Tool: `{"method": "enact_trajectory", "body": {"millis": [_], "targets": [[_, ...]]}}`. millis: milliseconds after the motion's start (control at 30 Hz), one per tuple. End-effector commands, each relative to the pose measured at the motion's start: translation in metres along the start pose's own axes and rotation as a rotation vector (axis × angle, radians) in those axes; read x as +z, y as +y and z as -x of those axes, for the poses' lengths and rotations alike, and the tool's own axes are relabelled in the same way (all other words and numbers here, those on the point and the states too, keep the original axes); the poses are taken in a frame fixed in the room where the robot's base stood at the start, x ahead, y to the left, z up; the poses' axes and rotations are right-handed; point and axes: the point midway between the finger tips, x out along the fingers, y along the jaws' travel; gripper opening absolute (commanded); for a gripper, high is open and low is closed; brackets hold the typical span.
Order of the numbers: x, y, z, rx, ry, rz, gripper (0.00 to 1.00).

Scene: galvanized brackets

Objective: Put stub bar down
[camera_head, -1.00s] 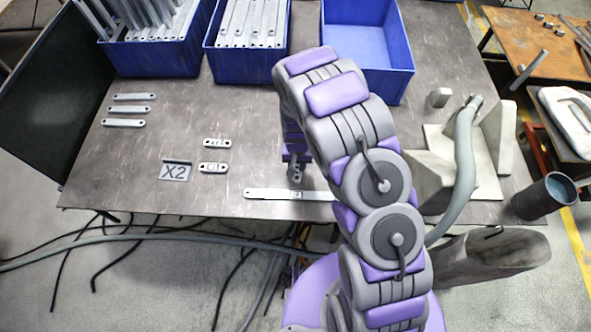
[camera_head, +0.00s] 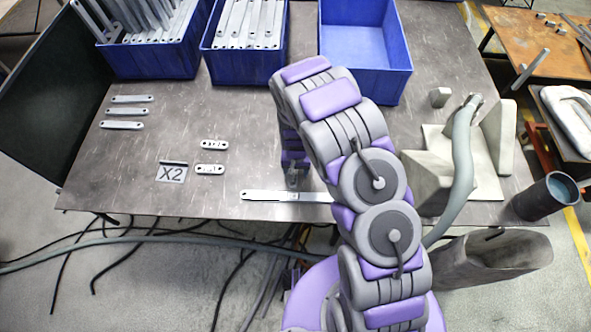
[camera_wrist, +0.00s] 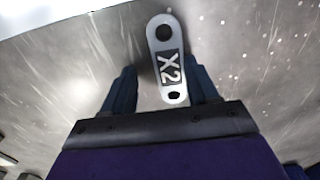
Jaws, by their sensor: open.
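The stub bar (camera_wrist: 165,65) is a short pale grey bar with a hole at each end and a dark X2 label. In the head view my gripper (camera_head: 293,177) is low over the front of the table (camera_head: 232,120), and my arm hides part of the area. I cannot clearly make out the stub bar there.
A long flat bar (camera_head: 265,195) lies near the front edge. Two short bars (camera_head: 213,144) (camera_head: 210,169) lie by an X2 sign (camera_head: 172,172). Several bars lie at left. Blue bins (camera_head: 150,58) (camera_head: 240,66) hold bars; another (camera_head: 366,60) is empty. A grey fixture (camera_head: 428,175) stands right.

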Motion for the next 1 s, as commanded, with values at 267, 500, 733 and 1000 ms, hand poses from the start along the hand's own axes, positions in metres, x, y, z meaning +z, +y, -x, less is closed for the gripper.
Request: {"method": "enact_trajectory", "body": {"millis": [267,500,733,1000], "targets": [[0.000,-0.001,0.004,0.001,0.001,0.002,0.59],[-0.001,0.002,0.036,-0.003,0.005,0.003,0.59],[0.000,0.000,0.083,-0.001,0.002,0.001,0.59],[0.000,-0.001,0.118,0.002,0.000,0.002,0.59]]}}
